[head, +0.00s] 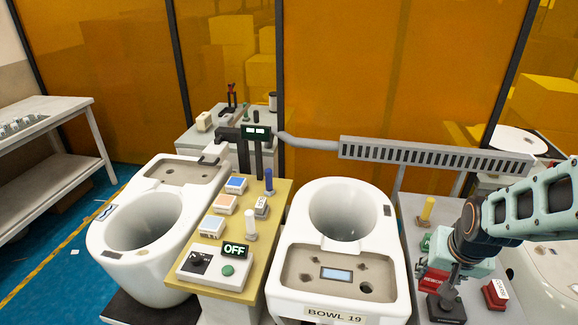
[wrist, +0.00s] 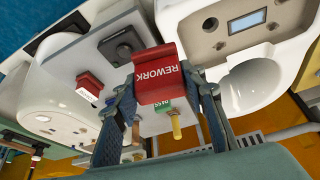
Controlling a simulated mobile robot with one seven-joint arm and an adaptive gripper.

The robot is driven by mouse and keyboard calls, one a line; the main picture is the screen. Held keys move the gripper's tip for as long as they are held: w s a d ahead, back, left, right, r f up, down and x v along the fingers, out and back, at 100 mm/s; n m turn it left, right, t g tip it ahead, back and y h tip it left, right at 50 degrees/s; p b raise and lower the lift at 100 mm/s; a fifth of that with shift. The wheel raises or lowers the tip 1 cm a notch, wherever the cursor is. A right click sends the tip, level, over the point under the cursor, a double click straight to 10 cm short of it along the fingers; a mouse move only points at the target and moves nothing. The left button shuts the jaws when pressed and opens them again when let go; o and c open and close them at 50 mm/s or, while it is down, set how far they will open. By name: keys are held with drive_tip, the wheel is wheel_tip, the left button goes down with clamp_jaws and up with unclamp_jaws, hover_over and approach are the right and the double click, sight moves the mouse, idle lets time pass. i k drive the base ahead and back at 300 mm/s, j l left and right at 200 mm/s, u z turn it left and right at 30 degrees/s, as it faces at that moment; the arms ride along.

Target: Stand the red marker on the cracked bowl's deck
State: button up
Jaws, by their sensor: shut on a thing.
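The red marker, a folded block lettered REWORK (wrist: 158,78), is held between the two fingers of my gripper (wrist: 163,98) in the wrist view. In the head view, my gripper (head: 452,282) is at the right, over the grey side table, with the red marker (head: 432,279) partly hidden by it. The middle bowl, labelled BOWL 19 (head: 290,285), has a recessed deck (head: 312,283) with a small screen and holes. The left bowl (head: 120,250) also has a recessed deck (head: 178,173) at its far end. I cannot make out a crack on either bowl.
Another red block (head: 495,293), a green marker (head: 425,243) and a yellow peg (head: 428,208) stand on the side table. A yellow-topped console (head: 262,222) with an OFF sign stands between the bowls.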

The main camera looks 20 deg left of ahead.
sight(164, 176)
drive_tip(key=u, duration=0.95)
drive_tip(key=j+u, duration=0.4)
drive_tip(key=u, duration=0.2)
drive_tip(key=i+j+u, duration=0.1)
drive_tip(key=j, duration=0.25)
drive_tip(key=i+j+u, duration=0.1)
drive_tip(key=j, duration=0.2)
drive_tip(key=i+j+u, duration=1.1)
drive_tip(key=i+u, duration=0.45)
drive_tip(key=i, duration=0.4)
drive_tip(key=i+z, duration=0.15)
drive_tip(key=i, duration=0.35)
drive_tip(key=i+j+z, duration=0.15)
drive_tip(key=i, duration=0.3)
drive_tip(key=i+z, duration=0.8)
